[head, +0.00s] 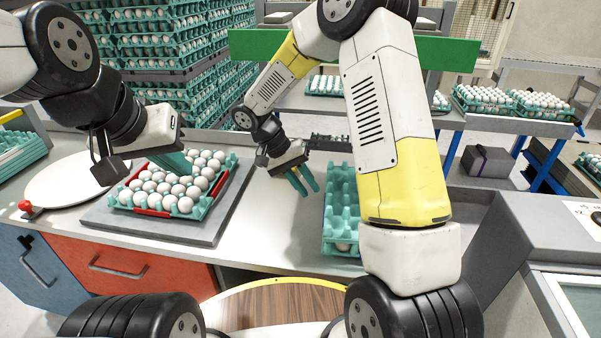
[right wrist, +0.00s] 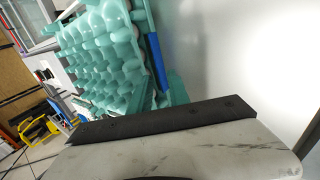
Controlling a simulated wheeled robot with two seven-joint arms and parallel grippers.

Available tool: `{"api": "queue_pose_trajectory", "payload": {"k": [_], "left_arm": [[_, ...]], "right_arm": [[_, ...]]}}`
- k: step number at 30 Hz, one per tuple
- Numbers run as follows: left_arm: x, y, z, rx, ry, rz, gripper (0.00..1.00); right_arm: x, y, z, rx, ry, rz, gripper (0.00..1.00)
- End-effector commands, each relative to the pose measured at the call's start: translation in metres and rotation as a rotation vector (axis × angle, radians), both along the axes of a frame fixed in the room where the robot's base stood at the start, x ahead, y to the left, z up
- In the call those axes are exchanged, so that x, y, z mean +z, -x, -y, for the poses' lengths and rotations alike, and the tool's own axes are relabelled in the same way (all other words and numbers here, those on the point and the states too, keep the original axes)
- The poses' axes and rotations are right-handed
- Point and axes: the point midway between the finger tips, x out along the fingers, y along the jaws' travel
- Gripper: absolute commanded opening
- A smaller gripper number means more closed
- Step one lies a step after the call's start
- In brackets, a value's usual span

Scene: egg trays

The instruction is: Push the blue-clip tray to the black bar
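The blue-clip tray (head: 327,235) is a teal egg tray standing on the table at the right, partly hidden behind my right arm. One white egg shows at its near end; most visible cups are empty. Its blue clip (right wrist: 157,62) shows along its edge in the right wrist view. My right gripper (head: 311,192) is just left of the tray, fingers pointing down with a small gap between them, holding nothing visible; contact cannot be told. A dark bar-like strip (head: 330,138) lies behind the tray. My left gripper (head: 180,166) is over a red-clip egg tray (head: 152,212), its fingertips partly hidden.
The red-clip tray is full of white eggs on a grey plate (head: 150,228). A white round plate (head: 65,186) is at the left. A grey machine (head: 540,215) stands at the right. White tabletop (head: 270,225) is clear between the two trays.

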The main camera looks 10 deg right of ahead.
Motion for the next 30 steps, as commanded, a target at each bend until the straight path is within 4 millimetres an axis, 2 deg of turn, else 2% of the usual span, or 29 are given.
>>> {"api": "queue_pose_trajectory", "payload": {"k": [5,16,21,29,30], "left_arm": [[0.0,0.0,0.0,0.001,0.001,0.0,0.0],[0.0,0.0,0.0,0.001,0.001,0.0,0.0],[0.0,0.0,0.0,0.0,0.001,0.0,0.0],[0.0,0.0,0.0,0.001,0.002,0.0,0.0],[0.0,0.0,0.0,0.002,0.001,0.0,0.0]], "right_arm": [[-0.014,0.002,0.009,-0.001,0.001,-0.004,0.22],[-0.058,0.009,0.035,-0.001,-0.001,-0.003,0.22],[-0.066,0.009,0.039,-0.001,0.0,-0.001,0.22],[-0.066,0.009,0.04,-0.001,0.0,-0.001,0.22],[-0.066,0.009,0.04,-0.001,0.0,-0.001,0.16]]}}
